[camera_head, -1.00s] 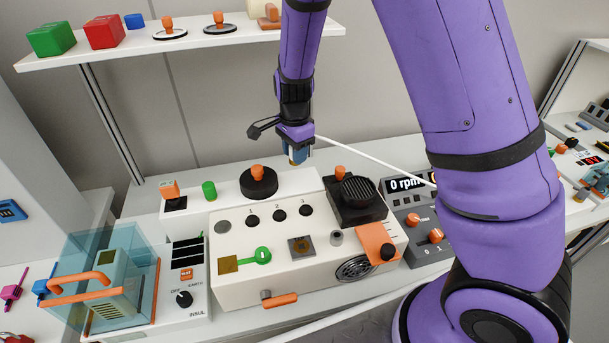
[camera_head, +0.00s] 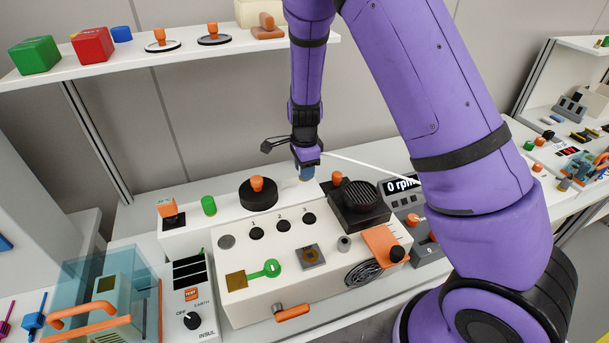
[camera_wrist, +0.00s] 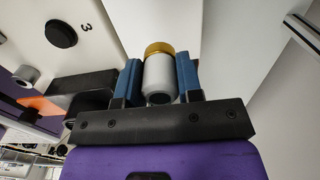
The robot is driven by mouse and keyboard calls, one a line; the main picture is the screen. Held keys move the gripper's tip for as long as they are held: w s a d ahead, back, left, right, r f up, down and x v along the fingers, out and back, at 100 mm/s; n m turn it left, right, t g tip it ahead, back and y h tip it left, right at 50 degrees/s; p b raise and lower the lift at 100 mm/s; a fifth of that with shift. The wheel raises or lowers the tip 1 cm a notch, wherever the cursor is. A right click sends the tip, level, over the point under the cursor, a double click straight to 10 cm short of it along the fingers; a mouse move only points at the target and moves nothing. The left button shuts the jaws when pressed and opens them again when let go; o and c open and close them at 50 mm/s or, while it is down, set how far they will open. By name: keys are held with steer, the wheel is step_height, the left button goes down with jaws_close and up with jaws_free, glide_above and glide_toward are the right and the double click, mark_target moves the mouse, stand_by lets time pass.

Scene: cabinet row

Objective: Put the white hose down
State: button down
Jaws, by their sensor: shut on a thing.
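The white hose (camera_head: 365,167) runs from my gripper (camera_head: 306,172) to the right and passes behind my arm. In the wrist view, its pale grey end fitting (camera_wrist: 158,75) with a gold ring sits between the two blue fingers of my gripper (camera_wrist: 158,78), which is shut on it. In the head view the gripper points down at the back edge of the white machine top, between a black round knob with an orange top and a black ribbed block. Whether the fitting touches a surface below cannot be told.
The white machine (camera_head: 320,275) has buttons, an orange lever and a black ribbed block (camera_head: 358,205) close to my gripper. The black round knob (camera_head: 258,197) is to the left. A display (camera_head: 403,187) reads 0 rpm. A shelf (camera_head: 190,55) with blocks hangs behind.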

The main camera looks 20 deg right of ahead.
steer(key=shift+f, duration=1.15)
steer(key=shift+f, duration=0.6)
steer(key=c, duration=0.8)
jaws_free()
